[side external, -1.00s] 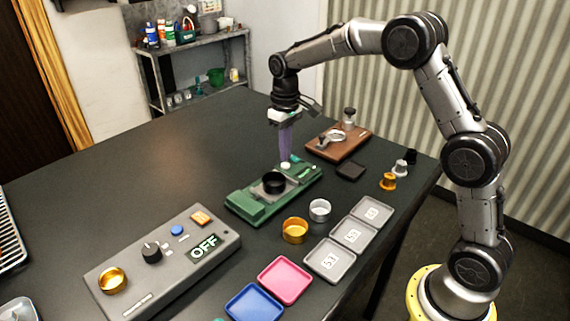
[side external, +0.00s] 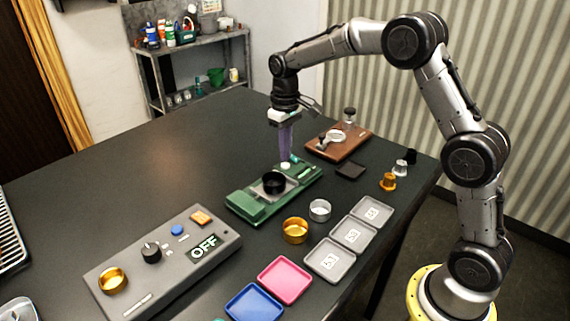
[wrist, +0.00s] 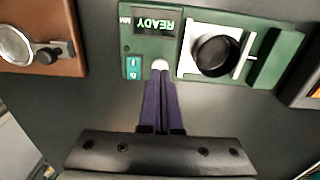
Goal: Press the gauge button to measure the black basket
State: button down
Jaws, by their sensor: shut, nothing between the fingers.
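The green gauge (side external: 250,205) stands on the dark table, with the black basket (side external: 274,182) seated in its jaw area. In the wrist view the black basket (wrist: 214,55) lies between the gauge's white jaws, and the gauge display (wrist: 155,22) reads READY. The pale round gauge button (wrist: 160,65) shows right at the tips of my gripper (wrist: 161,75). My gripper (side external: 286,160) is shut and empty, pointing down over the button end of the gauge. Whether the fingertips touch the button or hover just over it, I cannot tell.
A wooden stand (side external: 338,143) is behind the gauge, with a small dark tray (side external: 350,171) beside it. A gold basket (side external: 295,230) and a silver basket (side external: 320,210) stand in front. A grey control box (side external: 165,265) reading OFF is front left. The table's back left is clear.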

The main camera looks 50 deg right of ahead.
jog(key=shift+f, duration=1)
dwell(0.4)
jog(key=shift+r, duration=2.25)
